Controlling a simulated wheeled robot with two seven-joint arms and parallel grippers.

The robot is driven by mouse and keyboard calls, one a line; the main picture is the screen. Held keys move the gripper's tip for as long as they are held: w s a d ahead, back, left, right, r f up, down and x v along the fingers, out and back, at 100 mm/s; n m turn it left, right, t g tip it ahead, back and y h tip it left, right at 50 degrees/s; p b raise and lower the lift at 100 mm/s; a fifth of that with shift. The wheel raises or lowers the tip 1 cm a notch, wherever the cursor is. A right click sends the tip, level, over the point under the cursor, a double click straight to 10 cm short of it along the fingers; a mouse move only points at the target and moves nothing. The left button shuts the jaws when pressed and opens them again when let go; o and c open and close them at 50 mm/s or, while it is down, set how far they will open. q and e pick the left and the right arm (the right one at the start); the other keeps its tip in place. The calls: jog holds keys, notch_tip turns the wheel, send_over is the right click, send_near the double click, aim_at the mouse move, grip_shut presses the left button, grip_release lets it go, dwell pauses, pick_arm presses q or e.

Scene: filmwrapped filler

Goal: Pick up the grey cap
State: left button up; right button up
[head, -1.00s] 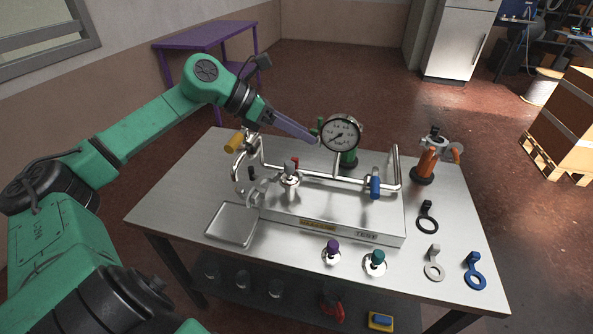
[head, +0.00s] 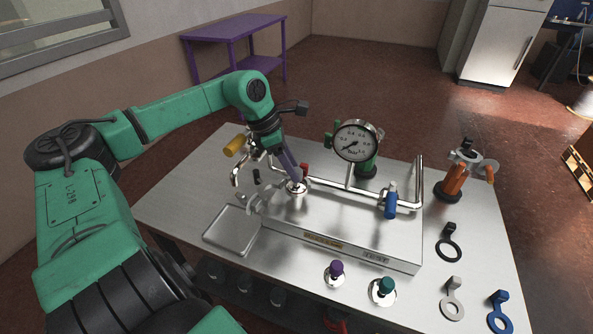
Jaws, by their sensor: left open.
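A grey ring-shaped piece with a raised tab (head: 453,297) lies at the table's right front, between a black one and a blue one. I cannot tell whether it is the grey cap; no other loose grey cap shows clearly. My left gripper (head: 296,178) is open and points down at the silver round fitting (head: 297,188) with a red knob (head: 305,169) on the metal test rig. Its fingers partly hide this fitting, and I cannot tell whether they touch it. The left gripper is far to the left of the grey ring piece. My right gripper is not in view.
A pressure gauge (head: 357,141) and pipes with a blue handle (head: 390,201) rise from the rig. Purple (head: 336,269) and teal (head: 386,287) knobs stand in front. An orange fitting (head: 452,183) stands at right. A square tray (head: 232,231) sits front left.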

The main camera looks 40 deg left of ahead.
pick_arm(q)
jog(key=shift+d+f+p, duration=0.2)
jog(key=shift+f+p, duration=0.1)
jog(key=shift+b+x, duration=0.4)
jog(key=shift+x, duration=0.4)
jog(key=shift+w+d+f, duration=0.15)
jog(key=shift+w+f, duration=0.1)
jog(key=shift+f, duration=0.15)
grip_shut()
